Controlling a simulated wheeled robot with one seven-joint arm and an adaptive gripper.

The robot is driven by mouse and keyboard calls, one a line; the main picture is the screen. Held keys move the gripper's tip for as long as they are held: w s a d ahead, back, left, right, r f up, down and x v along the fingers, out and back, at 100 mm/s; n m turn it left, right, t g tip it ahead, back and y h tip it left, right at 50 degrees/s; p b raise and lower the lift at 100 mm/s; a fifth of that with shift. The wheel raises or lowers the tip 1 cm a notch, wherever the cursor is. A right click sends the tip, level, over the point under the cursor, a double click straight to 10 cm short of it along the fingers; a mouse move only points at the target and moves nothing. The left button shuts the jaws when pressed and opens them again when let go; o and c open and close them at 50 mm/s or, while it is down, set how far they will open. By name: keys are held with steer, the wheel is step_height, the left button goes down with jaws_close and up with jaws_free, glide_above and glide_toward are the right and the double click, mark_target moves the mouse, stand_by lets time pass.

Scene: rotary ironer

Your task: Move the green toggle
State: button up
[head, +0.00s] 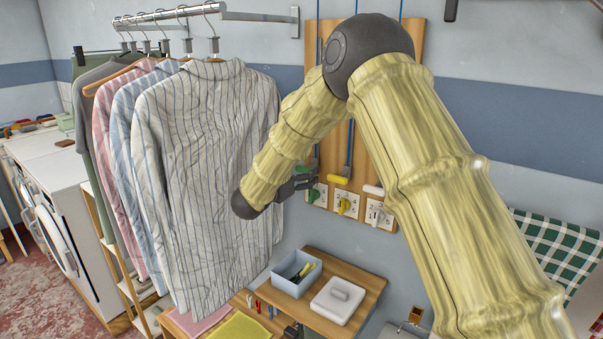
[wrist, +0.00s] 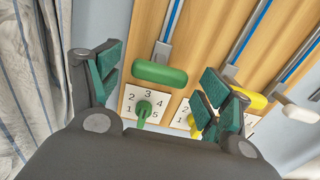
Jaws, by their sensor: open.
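On the wooden board, a green bar handle (wrist: 160,73) sits at the lower end of a metal rod. Below it, a green knob (wrist: 143,110) is mounted on a white plate numbered 1 to 5, its long end hanging downward; it also shows in the head view (head: 313,195). I cannot tell which of these two green parts is the toggle. My gripper (wrist: 161,82) is open and empty, its fingers left and right of the green bar in the wrist view, with no visible contact. In the head view my gripper (head: 298,185) is at the board's lower left, partly hidden by my arm.
Yellow (head: 340,180) and white (head: 373,190) handles, with matching knobs below, stand right of the green set. Striped shirts (head: 205,160) hang close to the left of my gripper. A wooden table (head: 345,268) below carries a blue bin (head: 296,280) and a white lidded box (head: 338,302).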

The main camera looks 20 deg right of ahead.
steer(key=v, duration=1.1)
steer(key=shift+s+a, duration=0.1)
